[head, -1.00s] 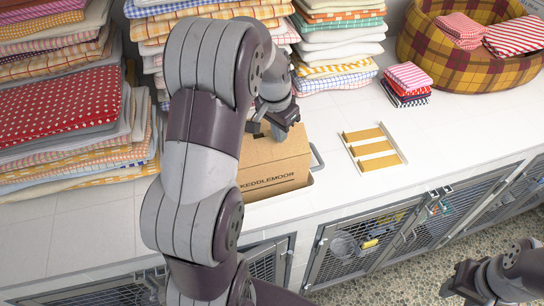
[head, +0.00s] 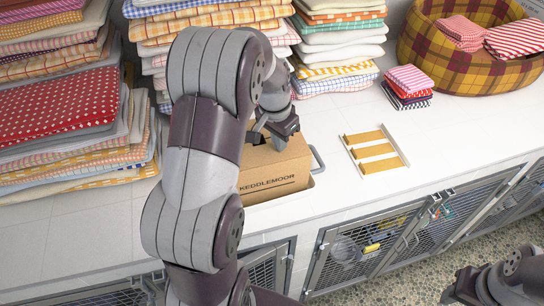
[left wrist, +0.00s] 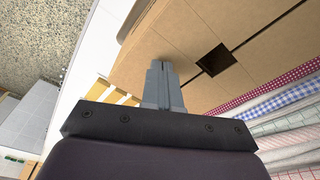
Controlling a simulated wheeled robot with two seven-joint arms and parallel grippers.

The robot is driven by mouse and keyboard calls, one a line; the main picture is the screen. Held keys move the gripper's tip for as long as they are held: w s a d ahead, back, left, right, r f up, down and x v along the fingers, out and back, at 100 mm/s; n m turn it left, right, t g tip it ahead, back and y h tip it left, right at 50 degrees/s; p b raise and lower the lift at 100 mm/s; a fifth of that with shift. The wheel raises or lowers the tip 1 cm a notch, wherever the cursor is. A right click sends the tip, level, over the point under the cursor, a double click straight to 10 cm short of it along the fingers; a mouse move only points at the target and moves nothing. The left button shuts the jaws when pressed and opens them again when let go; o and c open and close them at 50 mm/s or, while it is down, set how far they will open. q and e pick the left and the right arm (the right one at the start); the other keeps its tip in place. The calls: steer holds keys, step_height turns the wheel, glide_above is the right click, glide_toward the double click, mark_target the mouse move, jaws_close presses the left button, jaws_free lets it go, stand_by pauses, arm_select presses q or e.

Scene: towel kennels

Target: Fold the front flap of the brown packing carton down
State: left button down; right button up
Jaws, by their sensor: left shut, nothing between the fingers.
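The brown packing carton (head: 275,170) stands on the white counter, partly hidden behind my left arm in the head view. Its front carries dark lettering. In the left wrist view its brown board (left wrist: 185,40) fills the upper middle, with seams and a dark square gap. My left gripper (head: 266,141) is over the carton's top. In the left wrist view its fingers (left wrist: 160,66) are shut together and empty, their tips against or just above the board; contact cannot be told. How far the front flap is folded is unclear. My right gripper (head: 452,288) is at the lower right, away from the carton.
Folded towel stacks (head: 60,120) stand left and behind the carton (head: 340,45). A plaid basket (head: 470,50) and small cloths (head: 410,80) are at the back right. A slatted rack (head: 374,150) lies right of the carton. Wire kennel doors (head: 365,245) are below the counter.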

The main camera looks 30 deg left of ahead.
step_height(320, 180, up, 6)
steer(key=p, duration=0.6)
steer(key=shift+r, duration=0.2)
